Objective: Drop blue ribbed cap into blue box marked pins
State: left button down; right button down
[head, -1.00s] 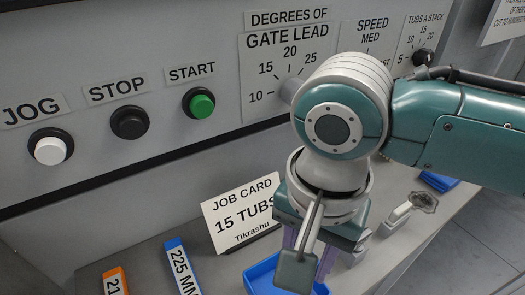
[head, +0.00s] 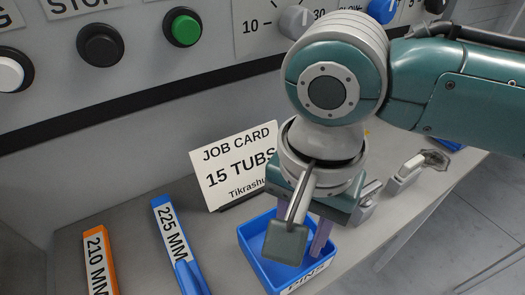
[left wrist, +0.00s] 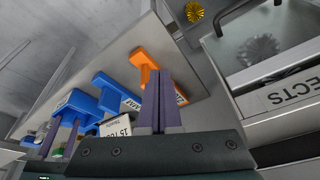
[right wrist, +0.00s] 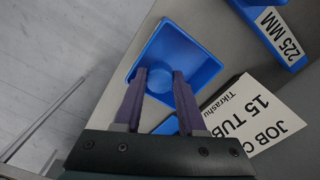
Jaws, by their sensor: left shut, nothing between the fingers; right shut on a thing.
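The blue box (head: 253,240) marked PINS stands on the grey ledge in the head view, partly hidden behind my right gripper (head: 308,245). In the right wrist view the open box (right wrist: 205,60) lies below the fingertips. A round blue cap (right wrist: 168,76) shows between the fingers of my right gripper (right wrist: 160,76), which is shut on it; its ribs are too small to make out. The cap overlaps the box floor in this view, and its height is hard to tell. My left gripper (left wrist: 160,100) is shut and empty, away from the box.
Beside the box are a job card (head: 235,170), a blue 225 MM piece (head: 175,240) and an orange 210 MM piece (head: 98,262). Metal fittings (head: 405,172) stand at right. The button panel rises behind. A labelled bin (left wrist: 275,95) is near my left gripper.

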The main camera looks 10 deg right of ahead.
jog(key=shift+c, duration=2.1)
grip_release()
jog(key=shift+r, duration=0.1)
notch_tip(320, 180, up, 10)
jog(key=p, duration=0.3)
